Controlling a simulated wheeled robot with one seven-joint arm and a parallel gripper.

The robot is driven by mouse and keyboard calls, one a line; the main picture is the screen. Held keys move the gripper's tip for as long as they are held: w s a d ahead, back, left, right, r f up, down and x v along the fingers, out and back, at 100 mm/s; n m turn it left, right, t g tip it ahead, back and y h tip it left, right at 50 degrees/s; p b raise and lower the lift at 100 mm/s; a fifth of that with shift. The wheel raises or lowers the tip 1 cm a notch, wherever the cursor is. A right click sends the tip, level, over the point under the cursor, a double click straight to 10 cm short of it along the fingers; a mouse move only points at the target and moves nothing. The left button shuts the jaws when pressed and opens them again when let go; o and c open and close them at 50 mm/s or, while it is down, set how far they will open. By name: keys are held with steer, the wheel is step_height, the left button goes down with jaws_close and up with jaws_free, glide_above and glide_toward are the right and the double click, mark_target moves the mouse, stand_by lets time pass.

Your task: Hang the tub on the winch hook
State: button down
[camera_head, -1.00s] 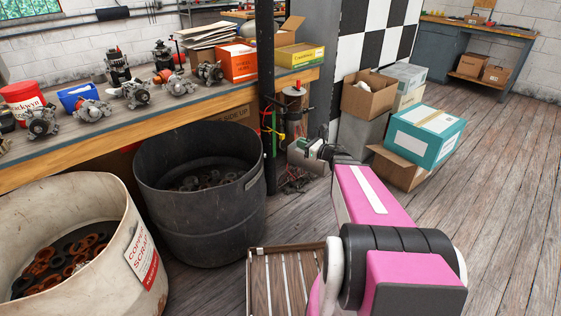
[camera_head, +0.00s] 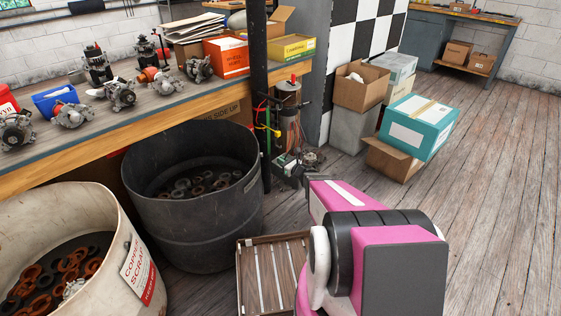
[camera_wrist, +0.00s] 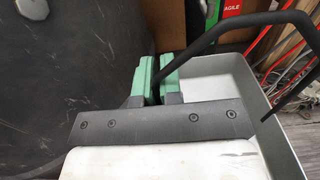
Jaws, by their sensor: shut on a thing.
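The tub (camera_wrist: 216,84) is a pale grey open bin in the wrist view, to the right of my gripper (camera_wrist: 157,78). Its black handle (camera_wrist: 238,50) stands up and arches over the opening. The green fingers are shut on the near end of the handle. I cannot make out the winch hook in either view.
A black drum (camera_head: 200,225) stands left of my gripper, beside a white copper scrap bin (camera_head: 115,225). A upright device with wires (camera_head: 288,105) stands behind my gripper. A slatted wooden crate (camera_head: 245,275) lies in front. Cartons (camera_head: 418,128) stand right; floor beyond is clear.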

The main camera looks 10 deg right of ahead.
steer(key=shift+f+x, duration=0.2)
steer(key=shift+x, duration=1.5)
steer(key=shift+f+x, duration=0.2)
steer(key=shift+x, duration=1.45)
steer(key=shift+w+a+f, duration=0.45)
steer(key=shift+w, duration=0.2)
steer(key=shift+w+a+f, duration=0.4)
steer(key=shift+w+a, duration=0.1)
steer(key=shift+w, duration=0.15)
steer(key=shift+f, duration=0.2)
steer(key=c, duration=1.2)
jaws_free()
steer(key=v, duration=1.1)
steer(key=shift+w+r, duration=0.1)
